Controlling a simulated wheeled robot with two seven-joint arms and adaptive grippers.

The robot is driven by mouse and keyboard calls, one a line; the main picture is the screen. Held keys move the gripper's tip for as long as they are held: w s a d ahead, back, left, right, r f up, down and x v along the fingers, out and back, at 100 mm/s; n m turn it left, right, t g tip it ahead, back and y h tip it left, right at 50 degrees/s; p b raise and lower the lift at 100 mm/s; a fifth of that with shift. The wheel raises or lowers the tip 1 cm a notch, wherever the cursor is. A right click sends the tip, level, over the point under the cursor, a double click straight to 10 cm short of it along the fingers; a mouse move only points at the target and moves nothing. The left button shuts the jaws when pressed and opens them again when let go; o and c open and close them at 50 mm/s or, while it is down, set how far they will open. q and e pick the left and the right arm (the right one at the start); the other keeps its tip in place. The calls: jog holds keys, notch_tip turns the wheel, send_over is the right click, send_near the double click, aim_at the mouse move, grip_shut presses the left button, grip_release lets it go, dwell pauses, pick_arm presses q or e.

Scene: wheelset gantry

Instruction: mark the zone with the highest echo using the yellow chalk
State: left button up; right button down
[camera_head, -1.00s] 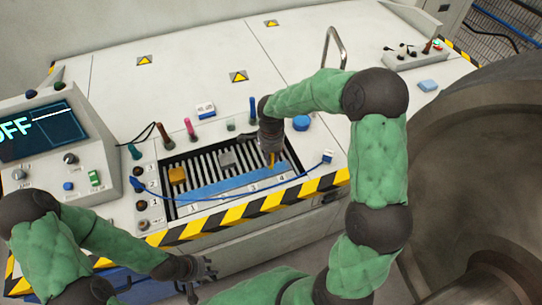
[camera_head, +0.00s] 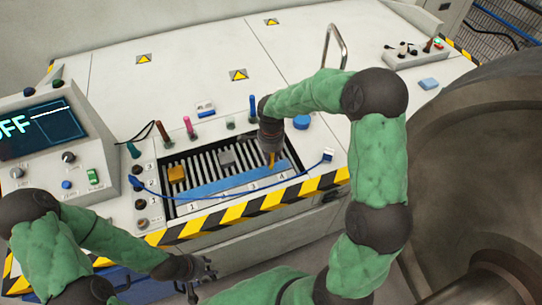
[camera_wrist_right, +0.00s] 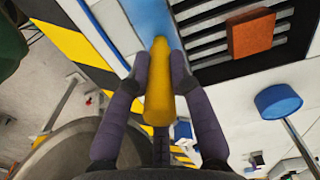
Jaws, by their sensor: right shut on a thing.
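The yellow chalk (camera_head: 271,160) is in my right gripper (camera_head: 270,151), pointing down over the right part of the blue bar (camera_head: 215,188). In the right wrist view the chalk (camera_wrist_right: 158,85) sits between both fingers of my right gripper (camera_wrist_right: 158,68), with its tip over the blue surface (camera_wrist_right: 150,18); I cannot tell whether it touches. Labels 1, 3 and 4 show along the bar's front edge, and the tip is near 3 and 4. The screen (camera_head: 42,130) reads OFF beside a light trace. My left gripper (camera_head: 203,279) is open and empty in front of the bench.
A blue round knob (camera_head: 301,122) and upright coloured pegs stand behind. A large metal wheel (camera_head: 470,170) fills the right.

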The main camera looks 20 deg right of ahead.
jog(key=shift+d, duration=0.25)
jog(key=shift+d, duration=0.3)
jog(key=shift+d, duration=0.2)
jog(key=shift+d, duration=0.3)
jog(key=shift+d+f, duration=0.1)
jog(key=shift+s+d+b, duration=0.1)
jog(key=shift+d+b, duration=0.2)
jog(key=shift+d, duration=0.1)
jog(key=shift+d, duration=0.15)
jog(key=shift+d, duration=0.35)
jog(key=shift+d, duration=0.2)
